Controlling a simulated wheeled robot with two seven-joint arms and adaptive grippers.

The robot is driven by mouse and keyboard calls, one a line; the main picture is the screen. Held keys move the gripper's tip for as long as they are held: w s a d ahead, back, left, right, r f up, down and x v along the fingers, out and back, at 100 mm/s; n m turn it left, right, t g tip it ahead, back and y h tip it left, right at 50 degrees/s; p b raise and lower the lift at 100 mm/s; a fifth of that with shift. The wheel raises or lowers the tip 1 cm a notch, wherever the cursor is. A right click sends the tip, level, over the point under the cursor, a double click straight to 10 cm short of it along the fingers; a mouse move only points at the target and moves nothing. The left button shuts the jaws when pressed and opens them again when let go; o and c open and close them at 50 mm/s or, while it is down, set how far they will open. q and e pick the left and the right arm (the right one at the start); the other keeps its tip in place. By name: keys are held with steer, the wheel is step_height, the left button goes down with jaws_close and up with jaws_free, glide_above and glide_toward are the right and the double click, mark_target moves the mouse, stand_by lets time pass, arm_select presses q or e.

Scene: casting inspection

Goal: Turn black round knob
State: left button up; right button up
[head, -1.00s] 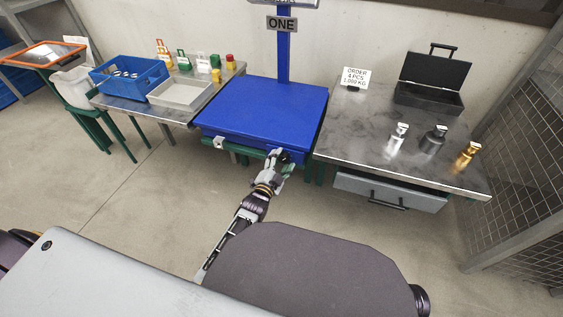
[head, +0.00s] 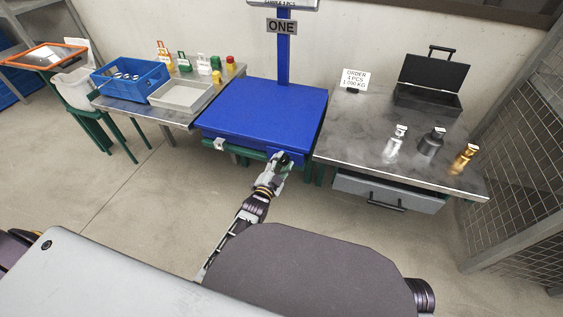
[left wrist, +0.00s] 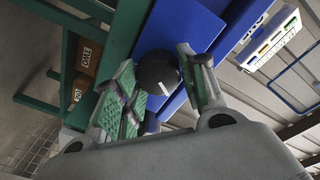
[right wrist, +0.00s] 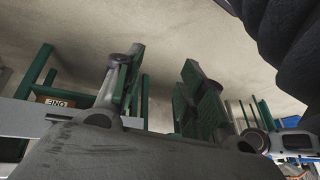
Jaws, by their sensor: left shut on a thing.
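The black round knob (left wrist: 157,74) is on the front of the blue scale (head: 262,112); a white mark shows on its face in the left wrist view. My left gripper (left wrist: 165,92) is shut on the knob, with green-padded fingers on either side of it. In the head view the left gripper (head: 278,164) is at the scale's front edge and mostly hides the knob. My right gripper (right wrist: 160,92) is open and empty in the right wrist view, its fingers wide apart; it is not seen in the head view.
Right of the scale, a metal table (head: 357,128) holds a black open case (head: 428,99), three weights and an order card (head: 354,78). Left, another table carries a blue crate (head: 130,76) and a grey tray (head: 181,94). A blue post rises behind the scale.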

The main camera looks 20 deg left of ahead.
arm_select(q)
steer(key=n+p, duration=0.3)
steer(key=n, duration=0.1)
steer(key=shift+f+n+p, duration=0.1)
steer(key=shift+n+p, duration=0.45)
steer(key=shift+n, duration=0.85)
arm_select(e)
steer(key=shift+g+h, duration=0.7)
steer(key=shift+s+d+r, duration=0.2)
steer(key=shift+d+r, duration=0.25)
steer(key=shift+r, duration=0.35)
steer(key=shift+s+d+r, duration=0.2)
steer(key=shift+d+r, duration=0.2)
steer(key=shift+r, duration=0.35)
steer(key=shift+s+d+r, duration=0.2)
steer(key=shift+d+r, duration=0.25)
steer(key=shift+r, duration=0.35)
steer(key=shift+f, duration=0.2)
arm_select(q)
steer(key=o, duration=1)
steer(key=shift+o, duration=0.2)
arm_select(e)
steer(key=shift+r, duration=0.1)
steer(key=shift+w+r, duration=0.1)
arm_select(q)
steer(key=shift+s, duration=0.1)
steer(key=s+a, duration=0.1)
steer(key=s, duration=1)
steer(key=shift+s+f, duration=0.3)
steer(key=shift+s, duration=0.1)
